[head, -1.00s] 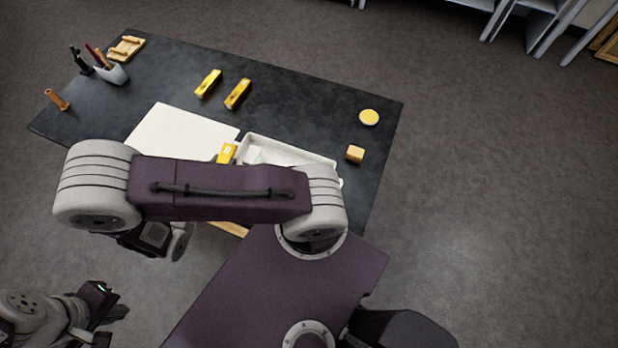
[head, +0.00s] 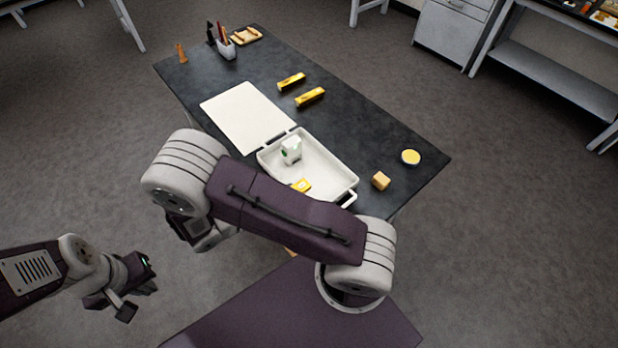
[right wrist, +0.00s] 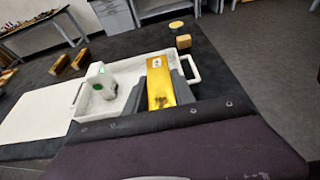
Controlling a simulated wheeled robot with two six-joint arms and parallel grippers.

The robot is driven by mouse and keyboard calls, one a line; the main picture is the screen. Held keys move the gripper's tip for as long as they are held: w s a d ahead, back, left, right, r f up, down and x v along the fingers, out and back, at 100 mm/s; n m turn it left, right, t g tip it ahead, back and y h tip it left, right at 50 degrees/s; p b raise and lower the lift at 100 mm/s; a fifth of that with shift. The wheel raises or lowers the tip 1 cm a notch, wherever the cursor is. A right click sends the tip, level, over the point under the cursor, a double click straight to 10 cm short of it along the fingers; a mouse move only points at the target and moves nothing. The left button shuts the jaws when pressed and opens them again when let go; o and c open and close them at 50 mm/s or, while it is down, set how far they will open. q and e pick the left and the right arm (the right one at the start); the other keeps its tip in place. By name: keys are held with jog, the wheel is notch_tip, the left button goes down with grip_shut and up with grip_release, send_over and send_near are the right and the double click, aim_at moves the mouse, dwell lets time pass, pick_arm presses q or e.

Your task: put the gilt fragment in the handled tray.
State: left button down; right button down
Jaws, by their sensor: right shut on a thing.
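The gilt fragment is a gold bar with a small pale label (right wrist: 160,85), held upright between the dark fingers of my right gripper (right wrist: 160,92) in the right wrist view. In the head view only its yellow top (head: 301,185) shows, over the near side of the white handled tray (head: 342,172); my right arm hides the gripper there. I cannot tell whether the fragment touches the tray floor. The tray also shows in the right wrist view (right wrist: 140,62). My left gripper (head: 138,300) is off the table at lower left, fingers apart and empty.
A white object with green marks (head: 291,150) stands inside the tray. A white flat panel (head: 247,117) lies left of it. Two gold bars (head: 291,82) (head: 310,97) lie behind. A tan block (head: 381,181) and a round yellow-topped item (head: 411,157) are at right.

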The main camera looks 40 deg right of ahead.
jog(key=w+d+f, duration=0.1)
jog(key=d+f, duration=0.1)
jog(key=d, duration=0.1)
jog(key=w+d+f+p, duration=0.1)
jog(key=w+d+f, duration=0.1)
jog(key=d, duration=0.2)
jog(key=w+d+f, duration=0.2)
jog(key=d+f, duration=0.1)
jog(key=shift+d, duration=0.35)
notch_tip(320, 180, down, 4)
jog(key=shift+s+r+p, duration=0.1)
jog(key=shift+r+p, duration=0.15)
jog(key=shift+p, duration=0.25)
jog(key=shift+f, duration=0.3)
jog(key=shift+f, duration=0.1)
